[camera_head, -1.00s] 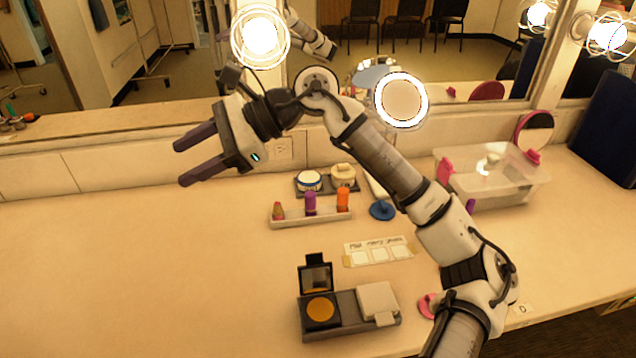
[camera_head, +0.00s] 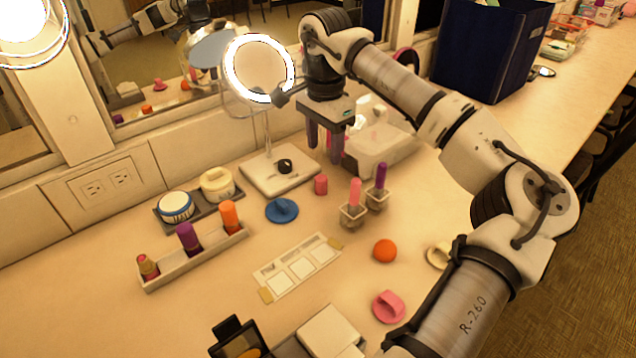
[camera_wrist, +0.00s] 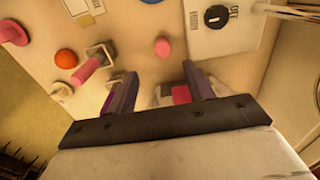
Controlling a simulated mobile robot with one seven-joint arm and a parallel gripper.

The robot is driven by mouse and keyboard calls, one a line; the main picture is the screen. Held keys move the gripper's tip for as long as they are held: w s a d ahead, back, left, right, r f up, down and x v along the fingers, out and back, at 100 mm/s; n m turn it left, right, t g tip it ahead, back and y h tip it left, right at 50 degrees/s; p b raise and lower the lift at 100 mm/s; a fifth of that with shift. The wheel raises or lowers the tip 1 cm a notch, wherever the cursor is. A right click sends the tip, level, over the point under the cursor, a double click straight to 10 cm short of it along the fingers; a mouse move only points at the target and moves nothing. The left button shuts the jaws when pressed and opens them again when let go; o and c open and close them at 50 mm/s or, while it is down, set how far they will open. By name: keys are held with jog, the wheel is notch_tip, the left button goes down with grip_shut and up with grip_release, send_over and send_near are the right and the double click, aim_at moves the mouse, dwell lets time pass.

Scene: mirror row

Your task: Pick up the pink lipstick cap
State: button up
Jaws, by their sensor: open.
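A small pink cylinder, which looks like the pink lipstick cap (camera_head: 321,185), stands alone on the counter just in front of the white mirror base (camera_head: 280,172). In the wrist view the cap (camera_wrist: 162,47) lies ahead, between the lines of the two fingers. My gripper (camera_head: 325,160) points down above and behind the cap, open and empty. Its two purple-grey fingers also show in the wrist view (camera_wrist: 160,70), apart from the cap. A taller pink lipstick (camera_head: 355,190) stands in a clear holder to the right of the cap.
A purple lipstick (camera_head: 381,175) stands in another holder. A blue disc-shaped knob (camera_head: 282,209) lies left of the cap, and an orange ball (camera_head: 385,250) nearer. The lit ring mirror (camera_head: 259,70) rises close left of my gripper. A clear bin (camera_head: 385,140) is behind right.

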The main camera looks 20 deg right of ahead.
aim_at(321, 178)
jog(key=f, duration=0.9)
jog(key=shift+w+a+f+p, duration=0.2)
jog(key=shift+f+p, duration=0.1)
jog(key=shift+f, duration=0.05)
jog(key=c, duration=1)
jog(key=shift+r, duration=0.15)
notch_tip(321, 178, up, 20)
jog(key=shift+f, duration=0.1)
jog(key=shift+d, duration=0.1)
